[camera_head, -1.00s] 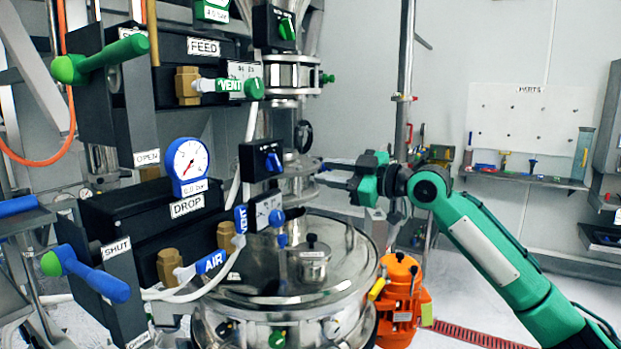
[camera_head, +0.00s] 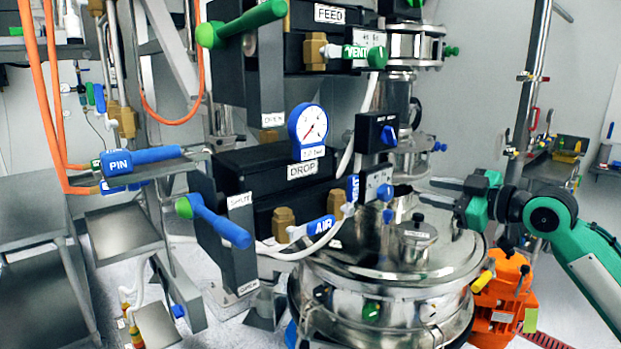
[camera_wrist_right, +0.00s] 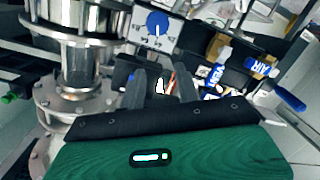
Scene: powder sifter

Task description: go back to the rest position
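My right gripper (camera_head: 440,192) comes in from the right, with a green body and grey fingers pointing left. In the wrist view its two dark fingers (camera_wrist_right: 161,88) are apart with nothing held between them. In the head view it is beside the steel sifter column, above the right part of the round steel vessel lid (camera_head: 345,262). I cannot tell whether it touches the column. My left gripper is not in view.
The green FEED lever handle (camera_head: 250,20) is above. An orange unit (camera_head: 505,290) stands below my right arm. A wall shelf is at right.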

